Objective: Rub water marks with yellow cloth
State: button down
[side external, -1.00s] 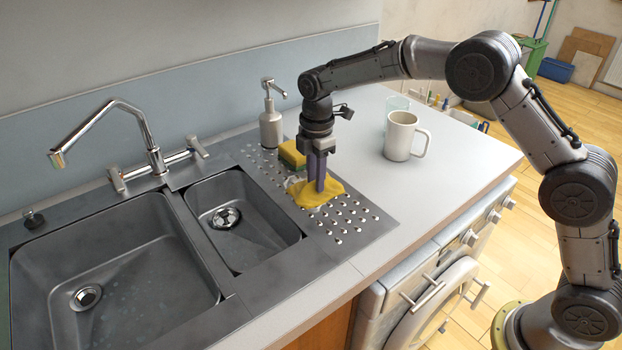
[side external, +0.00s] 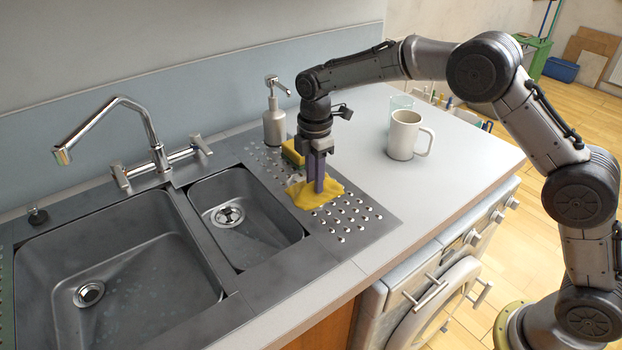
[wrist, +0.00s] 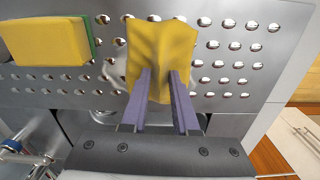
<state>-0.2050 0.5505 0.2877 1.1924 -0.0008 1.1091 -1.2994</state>
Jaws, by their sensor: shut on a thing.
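The yellow cloth (side external: 330,197) lies bunched on the perforated drainboard, right of the small basin. My gripper (side external: 317,188) points straight down with its purple fingers shut on the cloth. The wrist view shows the fingertips (wrist: 163,74) pinching the cloth (wrist: 162,42), which spreads out beyond them on the metal. The part between the fingers is hidden. Pale specks (side external: 133,308), perhaps water marks, show on the floor of the large basin.
A yellow-green sponge (side external: 292,153) lies behind the cloth, also in the wrist view (wrist: 42,43). A soap dispenser (side external: 274,122) stands behind it. A white mug (side external: 403,136) and a clear glass (side external: 400,101) stand on the worktop at right. The faucet (side external: 150,130) rises behind the basins.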

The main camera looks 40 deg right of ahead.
jog(key=shift+d, duration=0.7)
jog(key=shift+a, duration=0.15)
jog(key=shift+a+f, duration=0.1)
jog(key=shift+a, duration=1.15)
jog(key=shift+d, duration=1.45)
jog(key=shift+r, duration=3.6)
